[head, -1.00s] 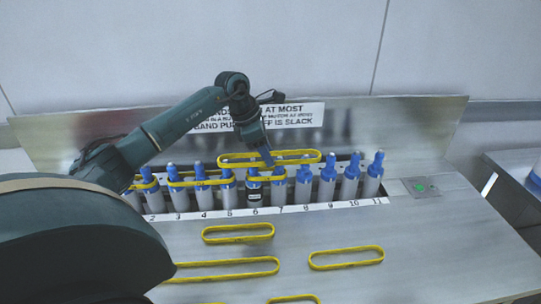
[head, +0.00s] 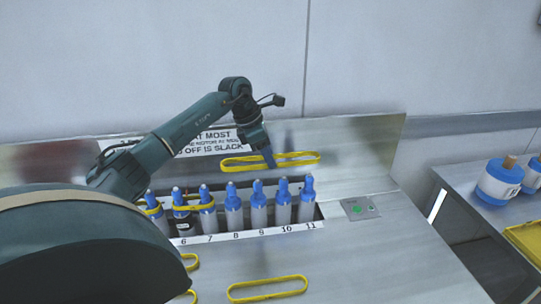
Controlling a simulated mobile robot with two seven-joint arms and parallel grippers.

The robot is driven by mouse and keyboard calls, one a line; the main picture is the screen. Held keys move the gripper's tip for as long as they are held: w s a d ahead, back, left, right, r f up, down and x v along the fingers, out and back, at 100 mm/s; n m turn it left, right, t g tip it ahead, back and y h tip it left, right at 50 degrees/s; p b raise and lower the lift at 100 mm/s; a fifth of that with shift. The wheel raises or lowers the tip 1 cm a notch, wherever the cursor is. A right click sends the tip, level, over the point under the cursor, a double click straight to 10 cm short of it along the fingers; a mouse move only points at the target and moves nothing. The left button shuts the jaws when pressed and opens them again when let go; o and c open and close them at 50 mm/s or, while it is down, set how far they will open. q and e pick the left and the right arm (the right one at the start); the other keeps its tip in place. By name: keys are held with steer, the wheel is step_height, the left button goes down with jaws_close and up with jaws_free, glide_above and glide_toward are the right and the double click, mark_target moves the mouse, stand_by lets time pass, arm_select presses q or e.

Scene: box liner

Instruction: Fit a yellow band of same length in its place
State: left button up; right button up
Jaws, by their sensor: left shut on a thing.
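My left gripper (head: 269,160) is shut on a long yellow band (head: 240,164) and holds it up behind and above the row, near bottles 8 to 10. The grey bottles with blue tops stand upright in a numbered rack (head: 300,228); bottle 9 (head: 258,212) and bottle 11 (head: 306,205) carry no band. A yellow band (head: 196,207) shows at the tops of bottles 6 and 7, and another (head: 154,210) is partly hidden by my arm. One loose yellow band (head: 267,297) lies flat on the bench. My right gripper is not in view.
Another loose band (head: 191,268) lies partly behind my left arm. A panel with a green button (head: 358,209) is right of the rack. A printed sign (head: 205,143) is on the back plate. A side table (head: 490,214) at right holds blue-and-white containers (head: 499,184).

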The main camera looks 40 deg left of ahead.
arm_select(q)
step_height(320, 180, down, 9)
steer(key=b, duration=0.6)
steer(key=shift+f+b, duration=0.15)
steer(key=shift+b, duration=0.15)
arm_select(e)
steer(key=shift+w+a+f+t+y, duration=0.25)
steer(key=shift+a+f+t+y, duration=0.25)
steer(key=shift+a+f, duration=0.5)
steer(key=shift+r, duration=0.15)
arm_select(q)
steer(key=o, duration=1)
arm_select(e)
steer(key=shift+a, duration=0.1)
arm_select(q)
steer(key=shift+o, duration=0.2)
steer(key=v, duration=1.3)
steer(key=shift+s, duration=0.15)
